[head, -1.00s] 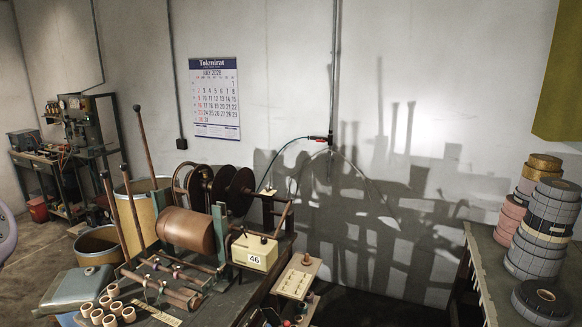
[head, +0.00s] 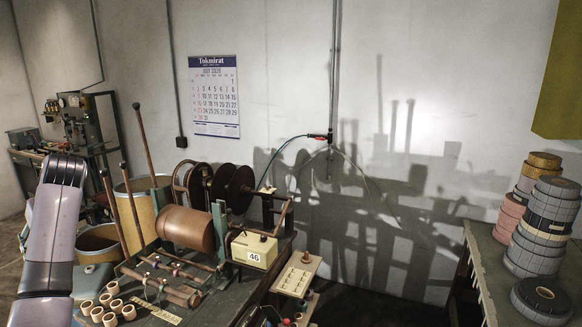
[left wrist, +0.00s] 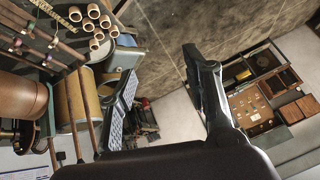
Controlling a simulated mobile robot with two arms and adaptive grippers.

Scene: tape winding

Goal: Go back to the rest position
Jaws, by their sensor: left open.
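My left arm (head: 52,235) stands upright at the left edge of the head view, in front of the barrels and the back bench. In the left wrist view my left gripper (left wrist: 162,64) has its two dark fingers spread, with nothing between them. The floor and several cardboard cores (left wrist: 95,25) lie beyond it. The winding machine with its brown drum (head: 187,229) stands to the right of my arm in the head view. My right gripper is in neither view.
Several cores (head: 104,304) lie on the machine bench, with a numbered box (head: 254,250) beside the drum. Tall poles (head: 146,144) rise near the barrels (head: 100,246). Tape rolls (head: 541,228) are stacked on the right-hand table (head: 482,262). A calendar (head: 214,97) hangs on the wall.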

